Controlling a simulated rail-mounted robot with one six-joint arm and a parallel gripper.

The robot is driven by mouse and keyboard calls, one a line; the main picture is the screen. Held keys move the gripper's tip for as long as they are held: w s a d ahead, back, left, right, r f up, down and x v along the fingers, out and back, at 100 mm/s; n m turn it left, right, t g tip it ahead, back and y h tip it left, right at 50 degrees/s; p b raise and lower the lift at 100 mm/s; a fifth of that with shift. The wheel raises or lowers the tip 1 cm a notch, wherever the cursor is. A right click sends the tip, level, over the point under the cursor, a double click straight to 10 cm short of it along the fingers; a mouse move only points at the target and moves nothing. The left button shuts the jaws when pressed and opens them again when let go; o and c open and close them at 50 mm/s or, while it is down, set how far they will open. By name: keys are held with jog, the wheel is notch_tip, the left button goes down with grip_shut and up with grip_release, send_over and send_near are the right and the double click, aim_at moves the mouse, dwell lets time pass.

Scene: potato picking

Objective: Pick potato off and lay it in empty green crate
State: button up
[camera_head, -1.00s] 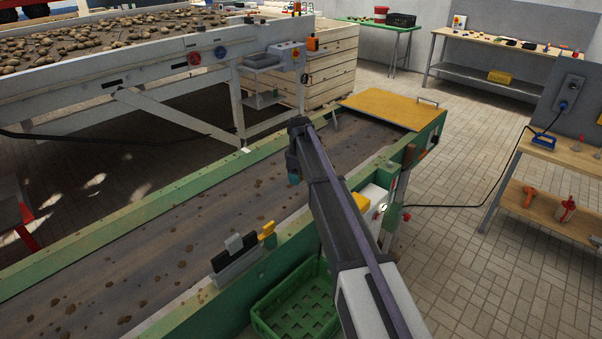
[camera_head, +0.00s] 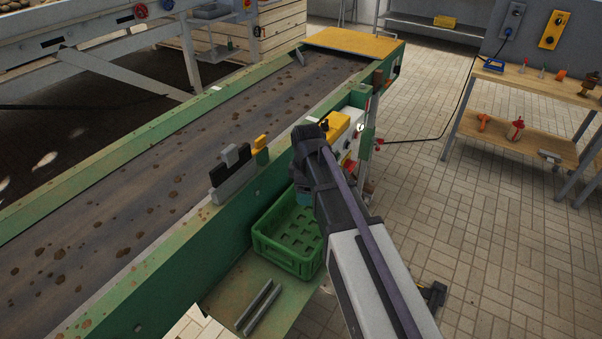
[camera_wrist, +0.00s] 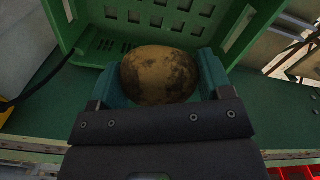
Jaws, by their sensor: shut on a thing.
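The potato (camera_wrist: 160,75) is brown with dark soil patches and sits between the fingers of my gripper (camera_wrist: 160,88) in the wrist view. The gripper is shut on it. The green crate (camera_head: 268,258) stands on a green shelf beside the conveyor in the head view, and its visible floor is bare. The crate's slotted wall (camera_wrist: 108,42) also shows behind the potato in the wrist view. In the head view my arm's end is at the crate's right side and hides part of it. The potato cannot be seen there.
The conveyor belt (camera_head: 150,195) runs along the crate's left with soil clods on it. A grey and black block with a yellow part (camera_head: 262,150) sits on its edge. A control box (camera_head: 348,138) stands behind the crate. Metal rails (camera_head: 258,306) lie in front of it.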

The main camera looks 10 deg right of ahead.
notch_tip(320, 180, down, 6)
jog(key=b, duration=0.5)
jog(key=shift+r, duration=0.25)
jog(key=o, duration=1)
notch_tip(320, 180, up, 11)
jog(key=p, duration=1)
jog(key=shift+r+p, duration=0.1)
jog(key=shift+p, duration=0.3)
